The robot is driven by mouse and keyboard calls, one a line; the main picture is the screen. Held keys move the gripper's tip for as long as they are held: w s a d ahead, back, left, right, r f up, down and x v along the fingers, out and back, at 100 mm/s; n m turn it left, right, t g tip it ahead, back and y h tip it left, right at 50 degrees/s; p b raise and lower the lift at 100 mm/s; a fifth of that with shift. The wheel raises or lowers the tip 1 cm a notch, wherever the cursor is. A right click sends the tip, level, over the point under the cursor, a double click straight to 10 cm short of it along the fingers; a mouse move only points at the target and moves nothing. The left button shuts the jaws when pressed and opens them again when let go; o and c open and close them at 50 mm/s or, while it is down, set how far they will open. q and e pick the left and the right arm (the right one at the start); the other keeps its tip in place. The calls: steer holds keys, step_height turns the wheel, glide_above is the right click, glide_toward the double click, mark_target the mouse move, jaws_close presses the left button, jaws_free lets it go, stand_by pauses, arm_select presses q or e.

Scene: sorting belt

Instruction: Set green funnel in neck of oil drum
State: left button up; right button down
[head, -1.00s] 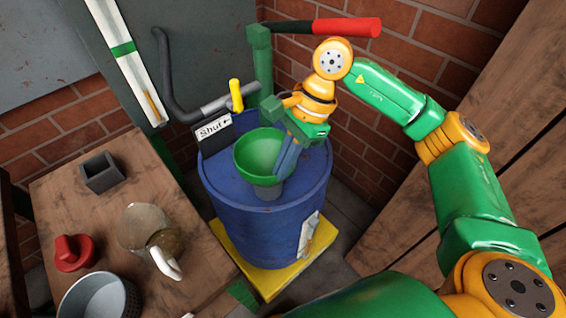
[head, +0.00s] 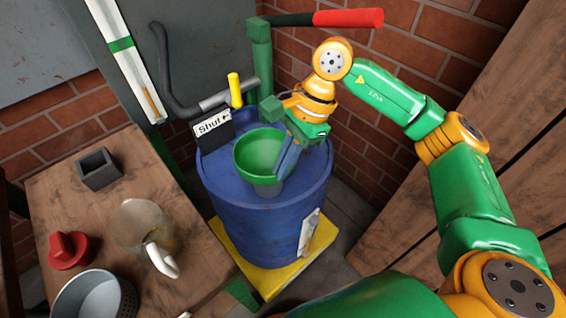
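The green funnel (head: 259,153) is a bowl shape above the top of the blue oil drum (head: 262,232), roughly upright. My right gripper (head: 287,158) reaches down at the funnel's right rim, with its fingers closed on the rim as far as I can see. A grey, short neck (head: 271,188) shows just below the funnel at the front of the drum top. The funnel's spout is hidden, so I cannot tell whether it is in the neck. My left gripper is not in view.
A green pump post (head: 261,65) with a red handle (head: 348,18) stands behind the drum. A "Shut" sign (head: 212,126) and yellow-handled pipe (head: 235,89) are beside it.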

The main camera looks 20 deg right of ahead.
steer(key=shift+f, duration=0.25)
stand_by(0.4)
steer(key=c, duration=1)
jaws_free()
steer(key=c, duration=0.4)
steer(key=shift+c, duration=0.2)
steer(key=shift+r, duration=0.1)
steer(key=shift+r+p, duration=2.95)
steer(key=shift+r, duration=1.05)
steer(key=shift+s+f, duration=0.1)
steer(key=shift+f, duration=0.05)
